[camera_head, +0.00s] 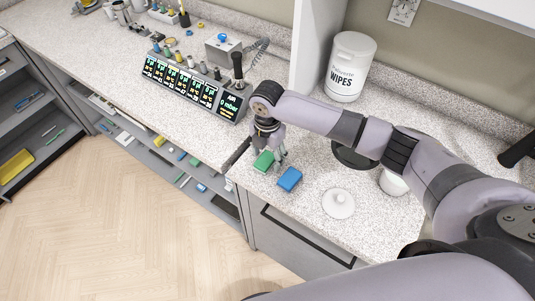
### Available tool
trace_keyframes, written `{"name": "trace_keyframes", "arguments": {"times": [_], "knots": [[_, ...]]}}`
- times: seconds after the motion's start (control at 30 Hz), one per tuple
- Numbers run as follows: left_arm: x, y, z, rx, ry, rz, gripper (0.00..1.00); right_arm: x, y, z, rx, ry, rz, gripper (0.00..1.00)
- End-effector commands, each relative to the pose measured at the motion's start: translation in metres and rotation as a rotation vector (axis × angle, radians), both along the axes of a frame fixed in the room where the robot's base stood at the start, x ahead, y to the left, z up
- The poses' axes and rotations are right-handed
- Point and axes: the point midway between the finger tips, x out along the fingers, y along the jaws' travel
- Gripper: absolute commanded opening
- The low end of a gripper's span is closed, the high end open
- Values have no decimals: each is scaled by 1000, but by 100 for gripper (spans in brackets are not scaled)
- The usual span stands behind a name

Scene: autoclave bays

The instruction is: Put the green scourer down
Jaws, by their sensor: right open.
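The green scourer (264,161) lies on the speckled counter (310,212) close to its front edge. My right gripper (271,157) is right above and beside it, pointing down, with its fingers open. The fingers partly hide the scourer, and I cannot tell whether they touch it. A blue scourer (289,180) lies just to the right and nearer the front. My left gripper is not in view.
A white lid with a knob (339,203) and a white wipes tub (351,67) stand on the counter. A panel of displays (195,84) stands to the left. My right arm spans the counter's right part. Open shelves (165,150) lie below.

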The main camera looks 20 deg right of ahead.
Motion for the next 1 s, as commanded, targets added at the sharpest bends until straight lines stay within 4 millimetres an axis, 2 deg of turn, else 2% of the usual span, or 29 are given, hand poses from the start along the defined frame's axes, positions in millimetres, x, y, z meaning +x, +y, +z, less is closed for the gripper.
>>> {"name": "trace_keyframes", "arguments": {"times": [0.17,0.4,0.6,0.8,1.0], "knots": [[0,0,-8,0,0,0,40,2,0,20,3,-5,0,57],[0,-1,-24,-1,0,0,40,2,0,72,1,-7,1,57],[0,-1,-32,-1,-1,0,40,2,0,107,1,-4,-1,57],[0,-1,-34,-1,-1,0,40,1,1,121,1,-2,0,57],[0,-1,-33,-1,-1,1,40,0,1,122,1,0,-1,57]]}}
